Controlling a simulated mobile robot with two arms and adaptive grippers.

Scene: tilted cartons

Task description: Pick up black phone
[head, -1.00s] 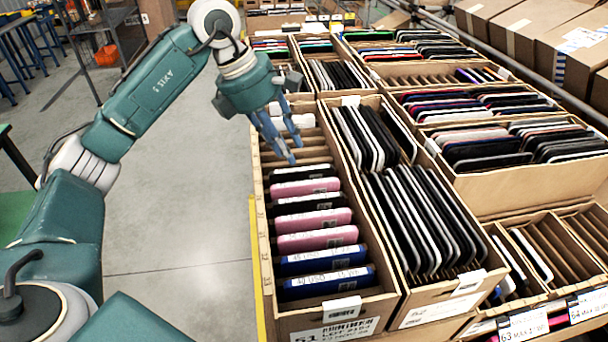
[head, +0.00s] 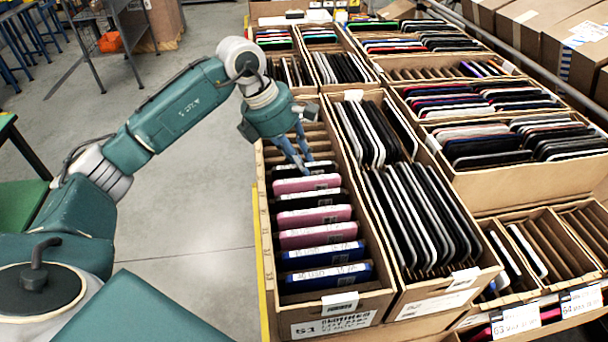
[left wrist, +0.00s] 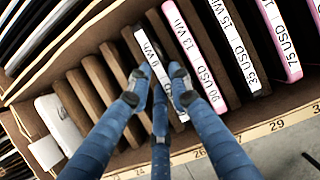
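Several phones stand on edge in the slots of the left carton (head: 375,303). My left gripper (head: 303,164) is over that black phone, fingers pointing down. In the left wrist view the gripper (left wrist: 156,82) has its blue fingers spread apart around the upper end of the black phone (left wrist: 147,44). I cannot tell whether they touch it. The phone's lower part is hidden in its slot. My right gripper is not in view.
In the left wrist view a pink phone (left wrist: 187,50) stands close beside the black one, with another black phone (left wrist: 235,45) beyond. Empty cardboard slots (left wrist: 88,98) lie on the other side. A carton of dark phones (head: 410,217) adjoins on the right.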

